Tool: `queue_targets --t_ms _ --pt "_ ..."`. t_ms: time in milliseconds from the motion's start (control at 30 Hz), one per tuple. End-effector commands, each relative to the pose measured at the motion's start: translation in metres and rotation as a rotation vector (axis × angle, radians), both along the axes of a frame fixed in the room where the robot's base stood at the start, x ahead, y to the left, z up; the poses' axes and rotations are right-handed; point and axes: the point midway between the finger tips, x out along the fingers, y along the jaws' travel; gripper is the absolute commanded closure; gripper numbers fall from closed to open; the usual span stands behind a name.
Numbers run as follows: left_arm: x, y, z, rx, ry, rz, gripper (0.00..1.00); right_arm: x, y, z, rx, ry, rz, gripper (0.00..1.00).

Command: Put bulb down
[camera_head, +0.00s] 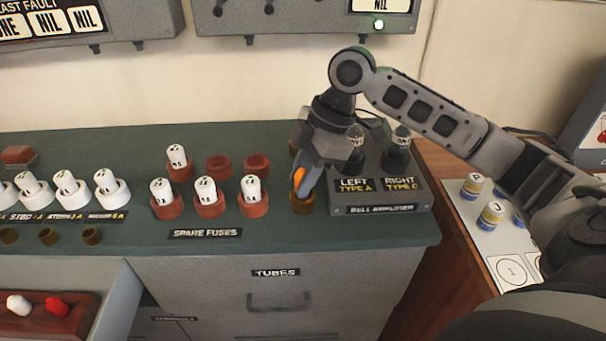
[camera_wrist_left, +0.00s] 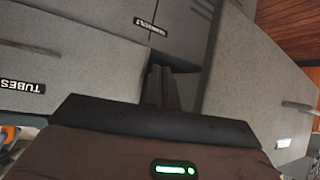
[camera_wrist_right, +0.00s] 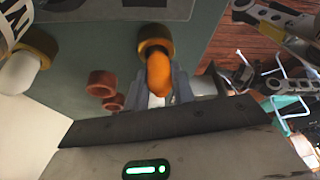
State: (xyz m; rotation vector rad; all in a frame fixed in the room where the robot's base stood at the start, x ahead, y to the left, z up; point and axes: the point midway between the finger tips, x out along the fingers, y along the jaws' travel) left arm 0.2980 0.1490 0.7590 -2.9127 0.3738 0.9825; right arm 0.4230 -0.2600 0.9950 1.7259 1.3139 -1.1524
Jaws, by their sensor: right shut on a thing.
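My right gripper (camera_head: 312,172) is shut on an orange bulb (camera_head: 299,175), pointing down over the counter just left of the bell amplifier. The bulb is at the mouth of a brown ring-shaped holder (camera_head: 302,205). In the right wrist view, the orange bulb (camera_wrist_right: 159,75) sits between the fingers, its end at or inside the gold-brown ring (camera_wrist_right: 156,33). I cannot tell how deep it sits. My left gripper (camera_wrist_left: 163,88) shows only in its wrist view, its fingers together and empty, facing grey drawer fronts.
The bell amplifier (camera_head: 380,197), with two tubes on top, stands close right of my right gripper. Red spare-fuse holders (camera_head: 254,207) are to the left, some with white fuses, two empty behind. An open drawer (camera_head: 60,270) is at lower left.

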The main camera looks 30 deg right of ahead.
Motion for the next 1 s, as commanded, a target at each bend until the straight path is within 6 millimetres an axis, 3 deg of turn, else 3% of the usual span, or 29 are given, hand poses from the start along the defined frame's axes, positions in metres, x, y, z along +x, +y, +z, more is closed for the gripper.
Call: queue_targets --t_ms 400,433,500,833,1000 --pt "0.003 0.0 0.001 0.002 -0.006 -0.001 1.0 0.0 0.0 -0.006 0.0 0.0 0.0 0.96" --pt "0.003 0.0 0.001 0.002 -0.006 -0.001 1.0 0.0 0.0 -0.006 0.0 -0.001 0.0 0.72" --pt "0.003 0.0 0.001 0.002 -0.005 -0.001 1.0 0.0 0.0 -0.006 0.0 -0.001 0.0 0.53" --pt "0.001 0.0 -0.001 0.002 -0.001 0.0 1.0 0.0 0.0 -0.004 -0.001 -0.002 0.0 0.53" --pt "-0.001 0.0 -0.002 0.002 0.004 0.0 1.0 -0.001 -0.008 0.017 -0.002 -0.005 -0.003 0.53"
